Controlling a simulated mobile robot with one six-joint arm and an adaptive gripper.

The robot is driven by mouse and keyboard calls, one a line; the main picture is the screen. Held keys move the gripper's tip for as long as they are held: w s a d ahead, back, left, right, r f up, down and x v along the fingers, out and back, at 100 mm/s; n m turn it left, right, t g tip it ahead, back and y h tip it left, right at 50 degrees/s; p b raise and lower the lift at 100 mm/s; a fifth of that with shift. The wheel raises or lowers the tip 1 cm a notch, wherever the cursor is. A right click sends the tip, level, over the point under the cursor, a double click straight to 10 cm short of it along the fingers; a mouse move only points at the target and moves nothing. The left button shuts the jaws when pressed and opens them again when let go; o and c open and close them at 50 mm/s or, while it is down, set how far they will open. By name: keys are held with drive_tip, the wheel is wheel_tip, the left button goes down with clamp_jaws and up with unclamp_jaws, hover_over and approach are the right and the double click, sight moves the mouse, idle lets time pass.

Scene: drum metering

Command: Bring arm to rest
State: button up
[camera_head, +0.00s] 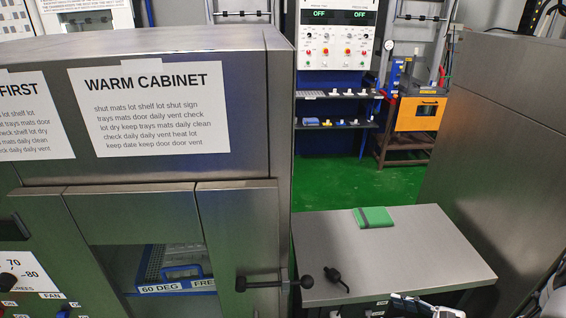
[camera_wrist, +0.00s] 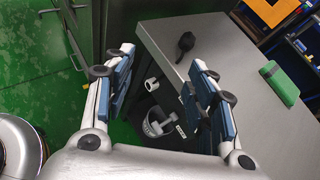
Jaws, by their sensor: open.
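My gripper (camera_wrist: 160,88) is open in the wrist view, its two blue-padded fingers spread apart with nothing between them. It hangs beside the near edge of a grey metal table (camera_wrist: 200,40).
The warm cabinet (camera_head: 150,190) stands at left, its black door handle (camera_head: 262,284) sticking out near the table. A black tool (camera_head: 336,279) and a green pad (camera_head: 373,217) lie on the table. A tall grey panel (camera_head: 500,140) stands at right. Green floor (camera_head: 340,183) is clear behind.

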drive_tip(key=s+a+r+n+g+h, duration=0.1)
drive_tip(key=s+a+r+n+g, duration=0.25)
drive_tip(key=a+r+n, duration=0.35)
drive_tip(key=s+a+r+n+g+h, duration=0.1)
drive_tip(key=s+a+r+n+g, duration=0.25)
drive_tip(key=a+r+n, duration=0.45)
drive_tip(key=s+a+r+n+t+h, duration=0.1)
drive_tip(key=s+r+n+t+h, duration=0.1)
drive_tip(key=s+r+n+h, duration=0.5)
drive_tip(key=s+r+n, duration=0.2)
drive_tip(key=s+r, duration=0.1)
drive_tip(key=shift+s+a+r+n+t+h, duration=0.2)
drive_tip(key=shift+s+a+n+t+h, duration=0.1)
drive_tip(key=shift+s+a+n+t, duration=0.1)
drive_tip(key=shift+c, duration=0.2)
